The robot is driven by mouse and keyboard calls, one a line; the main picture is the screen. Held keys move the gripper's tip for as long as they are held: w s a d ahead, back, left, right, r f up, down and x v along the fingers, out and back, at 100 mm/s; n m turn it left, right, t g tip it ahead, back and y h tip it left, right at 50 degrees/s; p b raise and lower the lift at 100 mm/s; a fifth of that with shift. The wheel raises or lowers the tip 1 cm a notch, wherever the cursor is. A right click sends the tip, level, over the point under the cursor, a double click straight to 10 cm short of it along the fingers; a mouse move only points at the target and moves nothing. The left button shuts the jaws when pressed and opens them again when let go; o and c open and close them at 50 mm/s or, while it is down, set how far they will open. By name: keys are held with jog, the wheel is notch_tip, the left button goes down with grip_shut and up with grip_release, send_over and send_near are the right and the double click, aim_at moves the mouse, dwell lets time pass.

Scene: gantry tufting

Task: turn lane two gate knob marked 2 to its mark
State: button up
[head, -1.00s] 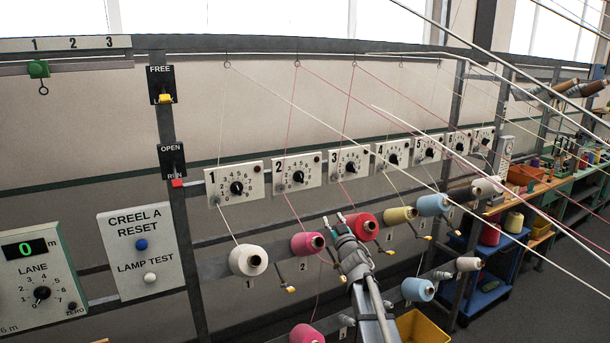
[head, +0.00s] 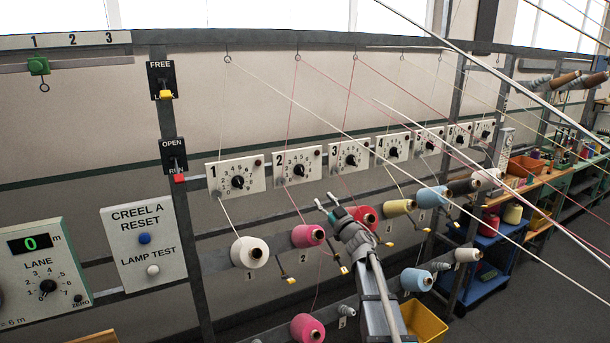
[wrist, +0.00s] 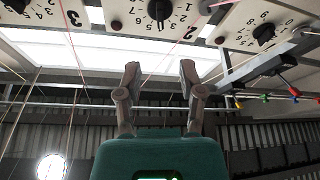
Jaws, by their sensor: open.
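The lane two gate panel (head: 283,170) is a white plate marked 2 with a numbered dial, a small dark button at its upper right and a black knob (head: 298,171) at its centre. In the wrist view a black knob (wrist: 159,10) on a panel marked 2 shows at the top, ahead of my fingers. My gripper (head: 325,200) is open and empty, below and to the right of the panel in the head view, apart from it. In the wrist view its two fingers (wrist: 160,72) stand apart.
Panel 1 (head: 238,175) and panel 3 (head: 349,155) flank it with like knobs. Taut yarns cross in front of the panels. A pink cone (head: 307,236) and a red cone (head: 361,214) sit below, near my arm. A yellow bin (head: 424,321) stands on the floor.

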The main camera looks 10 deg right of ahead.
aim_at(303, 173)
jog(key=p+x, duration=0.5)
jog(key=x, duration=0.8)
jog(key=shift+w+r, duration=0.1)
jog(key=shift+w, duration=0.1)
grip_shut()
